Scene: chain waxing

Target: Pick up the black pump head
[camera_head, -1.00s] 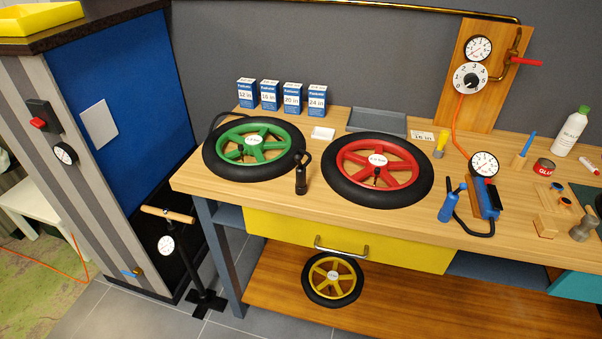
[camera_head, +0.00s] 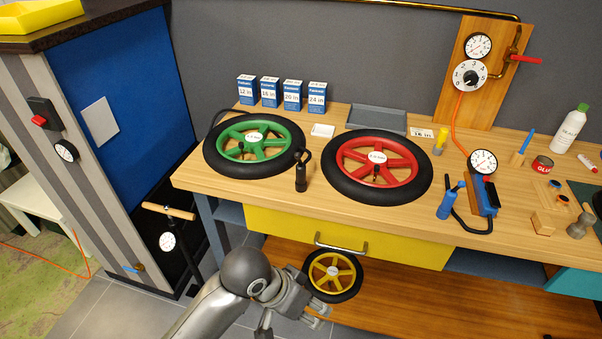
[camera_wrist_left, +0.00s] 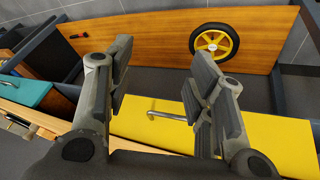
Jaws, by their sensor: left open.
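The black pump head (camera_head: 301,174) stands upright on the wooden workbench near its front edge. It sits between the green-spoked wheel and the red-spoked wheel, and I see it only in the head view. My left gripper (camera_head: 295,318) is low in front of the bench, below and apart from the pump head. In the left wrist view its two fingers (camera_wrist_left: 163,85) are spread wide with nothing between them. The pump head does not show in that view. My right gripper is in no view.
The green wheel (camera_head: 253,131) and red wheel (camera_head: 402,182) flank the pump head. The yellow drawer (camera_head: 385,246) with its metal handle and the lower shelf with a yellow wheel (camera_head: 351,286) are near my left gripper. A floor pump (camera_head: 166,241) stands at left.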

